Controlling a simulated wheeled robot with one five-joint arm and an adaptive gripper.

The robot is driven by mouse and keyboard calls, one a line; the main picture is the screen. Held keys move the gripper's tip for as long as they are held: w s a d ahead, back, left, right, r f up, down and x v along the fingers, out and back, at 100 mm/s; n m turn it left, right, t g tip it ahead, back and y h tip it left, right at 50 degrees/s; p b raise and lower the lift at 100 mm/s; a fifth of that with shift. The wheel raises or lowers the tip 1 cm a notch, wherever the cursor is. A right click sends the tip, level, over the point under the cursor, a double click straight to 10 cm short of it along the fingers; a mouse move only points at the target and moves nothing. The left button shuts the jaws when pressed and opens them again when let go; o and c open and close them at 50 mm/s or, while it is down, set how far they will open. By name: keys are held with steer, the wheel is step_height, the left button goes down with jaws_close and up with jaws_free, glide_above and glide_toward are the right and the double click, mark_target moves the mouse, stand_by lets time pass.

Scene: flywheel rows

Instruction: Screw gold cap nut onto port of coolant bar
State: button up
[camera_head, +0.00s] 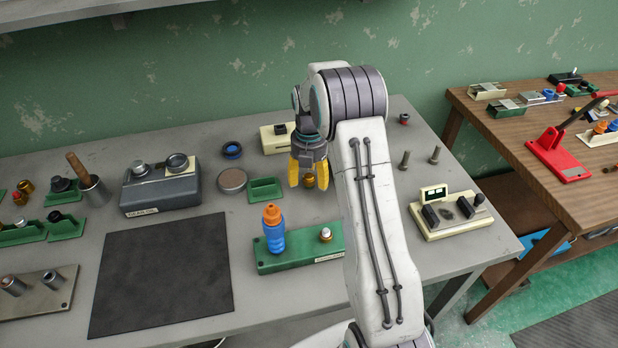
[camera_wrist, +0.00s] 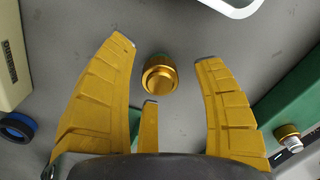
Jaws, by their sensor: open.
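The gold cap nut (camera_head: 309,182) rests on the grey bench, in the wrist view (camera_wrist: 160,75) between and just ahead of the fingertips. My gripper (camera_head: 307,177) has yellow fingers spread open above and around the nut, not visibly touching it. In the wrist view my gripper (camera_wrist: 163,52) is empty. A green bar (camera_head: 298,250) with an unreadable label, apparently the coolant bar, lies nearer the bench front. Its pale-topped port (camera_head: 326,234) has a gold collar; the port also shows in the wrist view (camera_wrist: 288,137) at right. A blue bottle (camera_head: 274,232) with an orange top stands on the bar.
A green tray (camera_head: 265,190) and a round grey disc (camera_head: 233,180) lie left of my gripper. A cream block (camera_head: 274,139) and a blue ring (camera_head: 232,150) are behind. A dark mat (camera_head: 163,275) is clear.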

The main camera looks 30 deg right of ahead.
steer(key=shift+f, duration=0.15)
jaws_close()
stand_by(0.6)
